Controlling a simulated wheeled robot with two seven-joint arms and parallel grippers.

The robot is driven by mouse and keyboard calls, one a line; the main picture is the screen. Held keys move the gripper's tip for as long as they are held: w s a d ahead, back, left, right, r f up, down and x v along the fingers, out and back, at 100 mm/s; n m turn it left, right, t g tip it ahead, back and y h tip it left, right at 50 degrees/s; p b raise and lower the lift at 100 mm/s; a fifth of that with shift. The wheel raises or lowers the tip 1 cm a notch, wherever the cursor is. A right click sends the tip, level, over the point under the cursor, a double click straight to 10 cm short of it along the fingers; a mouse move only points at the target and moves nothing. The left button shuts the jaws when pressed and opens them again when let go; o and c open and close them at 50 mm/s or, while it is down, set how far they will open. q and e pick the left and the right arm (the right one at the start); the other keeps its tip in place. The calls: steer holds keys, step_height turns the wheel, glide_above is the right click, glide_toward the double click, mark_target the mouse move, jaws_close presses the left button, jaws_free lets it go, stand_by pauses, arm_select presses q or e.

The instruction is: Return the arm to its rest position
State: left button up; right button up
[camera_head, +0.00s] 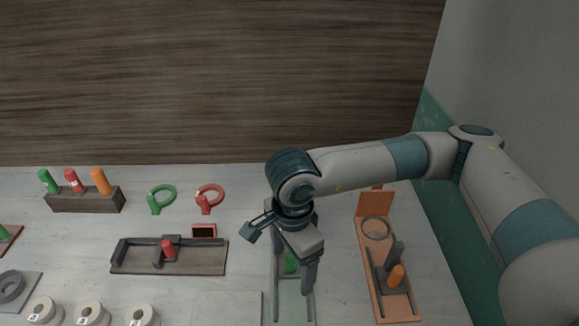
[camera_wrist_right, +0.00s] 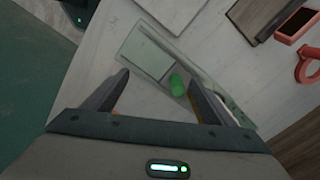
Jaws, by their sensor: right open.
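My right arm comes in from the right of the head view and bends down over the table. Its right gripper (camera_head: 294,276) points down above a pale green tray (camera_head: 295,304). The gripper is open; its two fingers stand apart in the wrist view (camera_wrist_right: 158,80). A small green piece (camera_head: 290,262) shows between the fingers in the head view. In the wrist view the green piece (camera_wrist_right: 177,85) lies on the pale green tray (camera_wrist_right: 138,45), near the right-hand fingertip. I cannot tell the height of the fingers above it. My left gripper is not in view.
Left of the gripper is a dark tray (camera_head: 200,262) with a red piece (camera_head: 169,250). An orange tray (camera_head: 372,290) stands close on the right. A dark block (camera_head: 85,201) holds green, red and orange pieces. Green and red rings (camera_head: 209,188) lie behind. White rolls (camera_head: 92,314) line the front.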

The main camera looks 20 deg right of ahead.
steer(key=shift+r, duration=0.8)
